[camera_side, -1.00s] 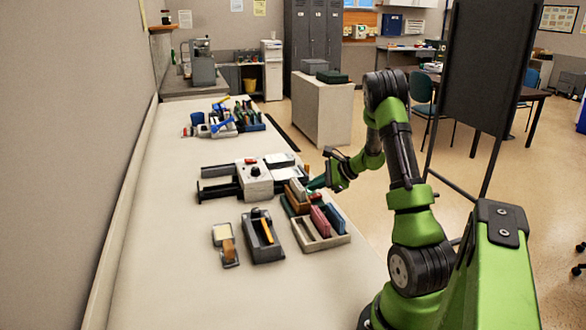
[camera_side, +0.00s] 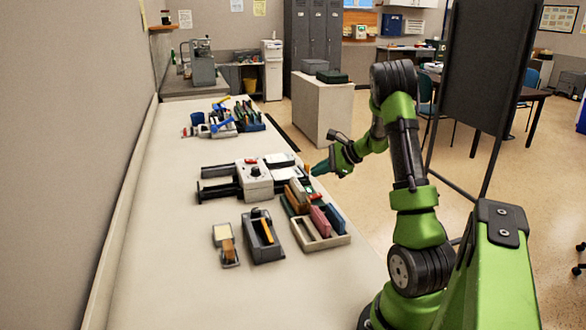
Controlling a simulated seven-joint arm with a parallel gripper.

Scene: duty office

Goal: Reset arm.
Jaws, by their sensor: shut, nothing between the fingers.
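My gripper (camera_side: 318,169) is shut and empty. It is raised near the right edge of the long counter (camera_side: 160,270), behind and to the right of a beige tray (camera_side: 318,242). Its small fingertips point left, toward a white box device with a dial (camera_side: 254,180). A gap shows between the gripper and the things on the counter. My arm is bent, with its elbow high at the right.
The beige tray holds several coloured blocks. A grey holder with a yellow piece (camera_side: 264,238) and a small wooden-handled item (camera_side: 225,245) lie to its left. Coloured tools (camera_side: 230,120) stand farther back. A dark upright panel (camera_side: 486,70) stands behind my arm.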

